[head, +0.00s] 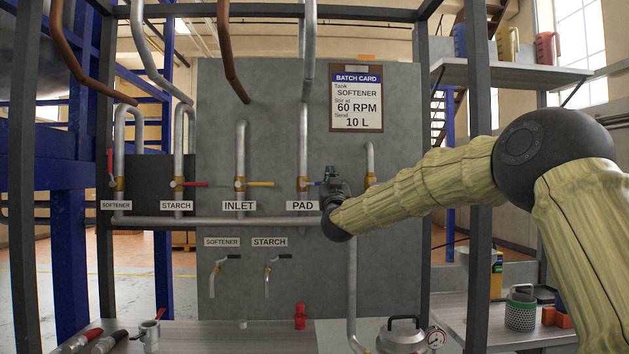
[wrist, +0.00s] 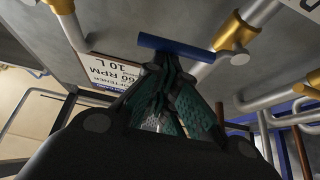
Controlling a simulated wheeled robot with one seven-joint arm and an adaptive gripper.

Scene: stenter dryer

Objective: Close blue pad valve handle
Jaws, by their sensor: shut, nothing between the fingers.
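The blue pad valve handle (head: 314,183) sticks out sideways to the right from the brass pad valve (head: 303,184), above the PAD label (head: 303,206). My gripper (head: 328,175) is beside the handle's right end and hides part of it. In the wrist view the blue handle (wrist: 175,46) lies across the closed fingertips of my gripper (wrist: 167,62), with the brass valve body (wrist: 237,30) to its right. The fingers are together with nothing between them. I cannot tell whether the tips touch the handle.
Starch (head: 194,184) and inlet (head: 261,184) handles stick out sideways to the left of the pad valve. The softener handle (head: 110,161) stands upright. A batch card (head: 356,98) hangs above my gripper. A horizontal pipe (head: 215,221) runs below. Dark frame posts (head: 480,200) stand close by.

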